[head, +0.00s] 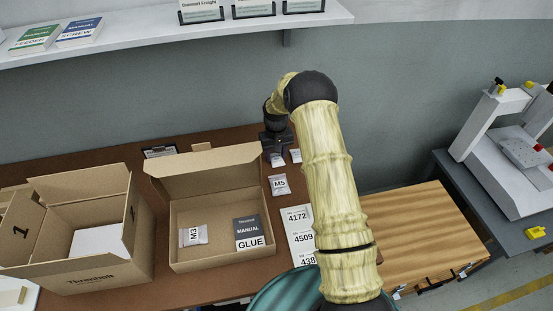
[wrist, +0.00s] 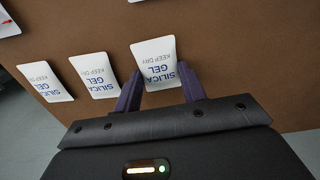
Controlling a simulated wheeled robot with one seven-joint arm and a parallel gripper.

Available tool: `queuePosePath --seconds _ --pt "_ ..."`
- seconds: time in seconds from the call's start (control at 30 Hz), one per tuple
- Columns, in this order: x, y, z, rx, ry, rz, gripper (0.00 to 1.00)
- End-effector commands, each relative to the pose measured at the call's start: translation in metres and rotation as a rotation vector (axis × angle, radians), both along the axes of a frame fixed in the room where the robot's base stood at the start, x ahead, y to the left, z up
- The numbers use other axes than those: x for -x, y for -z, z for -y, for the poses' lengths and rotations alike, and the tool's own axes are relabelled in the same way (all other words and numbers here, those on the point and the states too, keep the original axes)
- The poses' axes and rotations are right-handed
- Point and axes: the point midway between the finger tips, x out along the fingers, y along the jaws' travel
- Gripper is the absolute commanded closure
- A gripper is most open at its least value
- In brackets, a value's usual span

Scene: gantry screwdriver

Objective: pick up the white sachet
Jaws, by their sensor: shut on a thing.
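A white sachet (wrist: 158,55) printed "SILICA GEL KEEP DRY" sits between the two purple fingers of my gripper (wrist: 160,73) in the wrist view. The fingers are shut on its near end, one at each side. I cannot tell whether it is clear of the table. Two like sachets lie in a row to its left, a middle one (wrist: 95,75) and a far-left one (wrist: 45,82). In the head view my gripper (head: 276,150) points down at the table's back, with a small white sachet (head: 277,160) just below it and another (head: 296,157) to the right.
An M5 bag (head: 280,185) lies on the brown table in front of my gripper. An open box (head: 205,259) with an M3 bag (head: 193,235) and a glue manual (head: 248,232) stands to the left. A number sheet (head: 298,222) lies beside my arm. The wall (head: 180,95) is close behind.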

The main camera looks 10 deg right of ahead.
Motion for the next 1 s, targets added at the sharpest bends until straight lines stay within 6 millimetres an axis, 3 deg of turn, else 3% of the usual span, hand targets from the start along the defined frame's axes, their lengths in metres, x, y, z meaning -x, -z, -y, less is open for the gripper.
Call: queuePosePath --seconds 0.27,0.73,1.0 --pt "-0.001 -0.012 0.000 0.000 0.000 0.003 0.81" --pt "-0.001 -0.093 0.000 0.000 0.000 0.002 0.81" --pt "0.000 -0.100 0.000 0.000 0.000 0.000 0.81"
